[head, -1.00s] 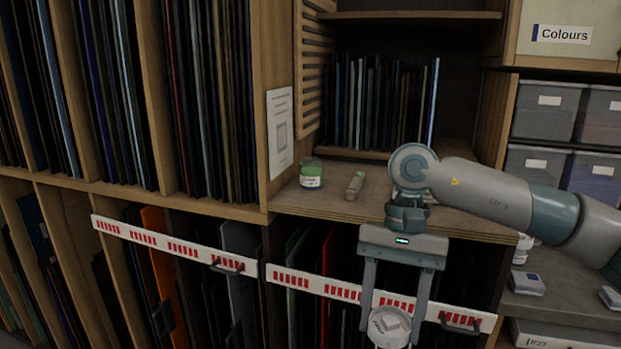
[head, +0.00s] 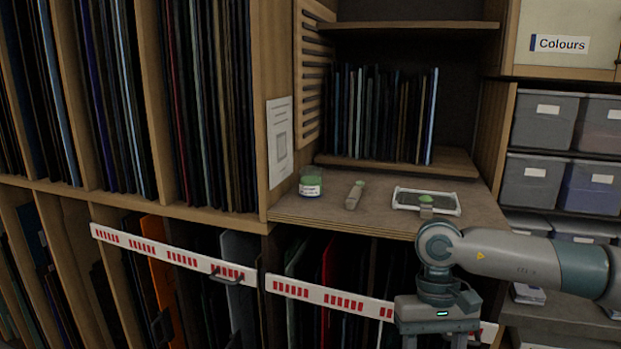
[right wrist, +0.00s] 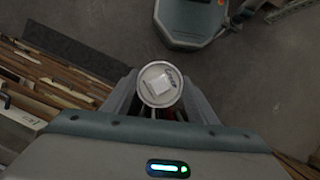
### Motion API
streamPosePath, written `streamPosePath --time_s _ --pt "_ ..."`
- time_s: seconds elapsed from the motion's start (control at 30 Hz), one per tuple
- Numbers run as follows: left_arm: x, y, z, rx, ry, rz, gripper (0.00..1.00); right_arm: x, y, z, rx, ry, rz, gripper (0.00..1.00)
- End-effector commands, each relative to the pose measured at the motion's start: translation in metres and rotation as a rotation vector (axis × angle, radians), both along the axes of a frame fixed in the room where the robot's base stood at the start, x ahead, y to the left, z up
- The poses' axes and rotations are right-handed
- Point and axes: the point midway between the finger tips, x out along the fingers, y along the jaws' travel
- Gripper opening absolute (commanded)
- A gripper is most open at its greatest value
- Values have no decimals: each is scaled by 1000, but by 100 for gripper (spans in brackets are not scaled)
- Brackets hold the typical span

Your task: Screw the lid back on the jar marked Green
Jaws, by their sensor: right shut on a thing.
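A small jar (head: 311,183) with green contents and a white label stands upright on the wooden shelf at the centre of the head view. Its label is too small to read, and I cannot tell how its top is closed. Whether anything is beneath the lid is hidden. In the head view, only the gripper's body shows, low in front of the shelf; its fingers and the lid are below the frame. My left gripper is not in view.
On the wooden shelf (head: 285,212), a small pale tool (head: 354,195) lies right of the jar, then a white-rimmed tray (head: 404,192) with a green-topped piece. Upright glass sheets (head: 380,115) stand behind. A red-and-white rail (head: 325,298) with handles runs below the shelf's front edge.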

Motion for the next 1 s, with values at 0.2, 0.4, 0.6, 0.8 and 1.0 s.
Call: streamPosePath --time_s 0.2,0.4,0.6,0.8,1.0 --pt "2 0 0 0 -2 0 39 -24 0 -31 0 7 3 13" --pt "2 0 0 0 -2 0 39 -41 0 -51 0 2 1 13" --pt "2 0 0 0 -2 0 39 -44 0 -54 1 -1 -1 13" --pt "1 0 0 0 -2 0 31 -44 0 -54 1 -1 -1 13" --pt "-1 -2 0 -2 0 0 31 -44 0 -53 1 -1 0 13"
